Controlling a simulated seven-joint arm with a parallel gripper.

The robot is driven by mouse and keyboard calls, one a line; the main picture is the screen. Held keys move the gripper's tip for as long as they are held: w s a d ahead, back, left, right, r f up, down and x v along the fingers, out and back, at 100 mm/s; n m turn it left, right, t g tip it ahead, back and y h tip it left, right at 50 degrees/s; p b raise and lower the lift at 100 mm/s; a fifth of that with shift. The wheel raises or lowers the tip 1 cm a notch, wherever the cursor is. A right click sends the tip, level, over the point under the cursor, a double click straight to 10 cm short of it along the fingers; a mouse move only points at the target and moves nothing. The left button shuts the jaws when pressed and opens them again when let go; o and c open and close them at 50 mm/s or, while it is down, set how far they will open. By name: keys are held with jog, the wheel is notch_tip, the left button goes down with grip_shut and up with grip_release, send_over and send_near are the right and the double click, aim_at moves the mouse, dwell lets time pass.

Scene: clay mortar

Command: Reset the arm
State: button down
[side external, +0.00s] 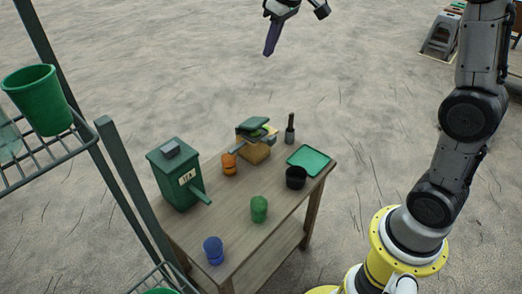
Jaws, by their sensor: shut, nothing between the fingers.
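My gripper (272,40) is at the top of the side external view, partly cut off by the frame edge. Its purple-dark fingers point down and are together, with nothing held. It hangs in free air, well above and apart from the wooden table (240,272). My arm rises on the right from a yellow base. The links joining it to the gripper are out of frame.
On the table stand a green box (178,178), an orange jar (229,164), a blue jar (213,250), a green jar (259,209), a black cup (296,177), a green tray (312,157) and a dark bottle (290,130). A rack (110,135) with a green bucket (38,98) stands left.

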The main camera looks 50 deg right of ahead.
jog(key=s+a+r+t, duration=0.1)
jog(key=s+a+r, duration=0.1)
jog(key=s, duration=0.3)
jog(key=s+a+r, duration=0.1)
jog(key=s+r, duration=0.1)
jog(key=s, duration=0.4)
jog(key=s+a+f, duration=0.1)
jog(key=s+f, duration=0.4)
jog(key=s, duration=0.3)
jog(key=s+a+f+m, duration=0.1)
jog(key=s+f, duration=0.5)
jog(key=s, duration=0.3)
jog(key=shift+s+a+t, duration=0.15)
jog(key=shift+s+t, duration=0.1)
jog(key=shift+t, duration=0.05)
